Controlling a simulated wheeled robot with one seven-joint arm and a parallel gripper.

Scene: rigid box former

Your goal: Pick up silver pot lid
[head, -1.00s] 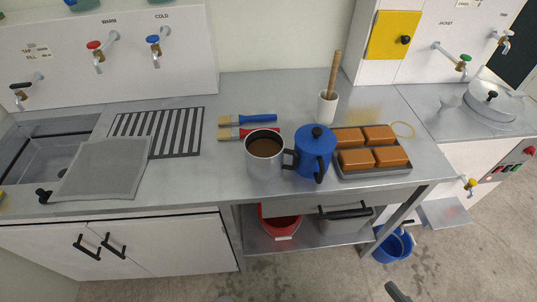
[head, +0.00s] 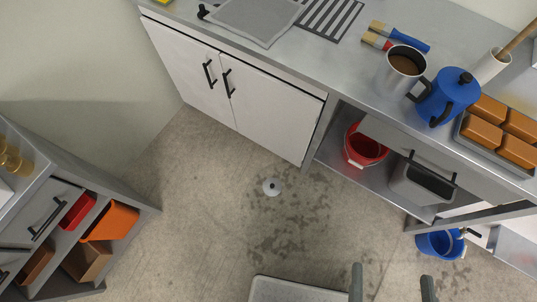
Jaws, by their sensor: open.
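My gripper (head: 392,284) shows only as two grey fingers at the bottom edge, right of centre. The fingers are apart with nothing between them. The gripper is below and to the right of the lid in the picture, well clear of it. The rest of the gripper is out of frame.
Open floor surrounds the lid, with dark damp patches beside it. A white cabinet (head: 185,66) and steel counter stand behind. A red bucket (head: 366,148) and grey bin sit on the lower shelf. A blue bucket (head: 440,244) is at right, a shelf unit with an orange bin (head: 112,221) at left.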

